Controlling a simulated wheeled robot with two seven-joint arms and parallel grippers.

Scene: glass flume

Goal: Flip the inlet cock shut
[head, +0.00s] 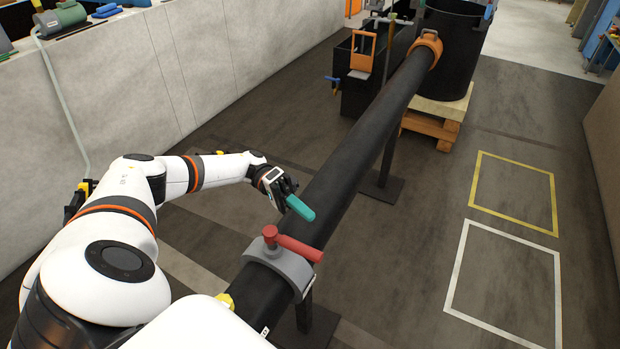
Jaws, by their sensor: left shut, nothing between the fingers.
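A cock with a red lever (298,248) and a red round cap sits on a grey collar (285,268) around the near part of the black pipe (352,165). The lever points right, across the pipe. I cannot tell from its looks whether this is the inlet cock. My left gripper (302,208) is shut and empty, with teal fingertips together, over the pipe just beyond the red lever. A clear gap shows between the fingertips and the lever. My right gripper is out of view.
An orange collar (429,46) holds the pipe's far end by a black tank (452,30) on a wooden pallet (438,118). A dark trough with a blue tap (332,80) stands left of it. Yellow (555,205) and white (557,300) floor outlines lie right, on clear floor.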

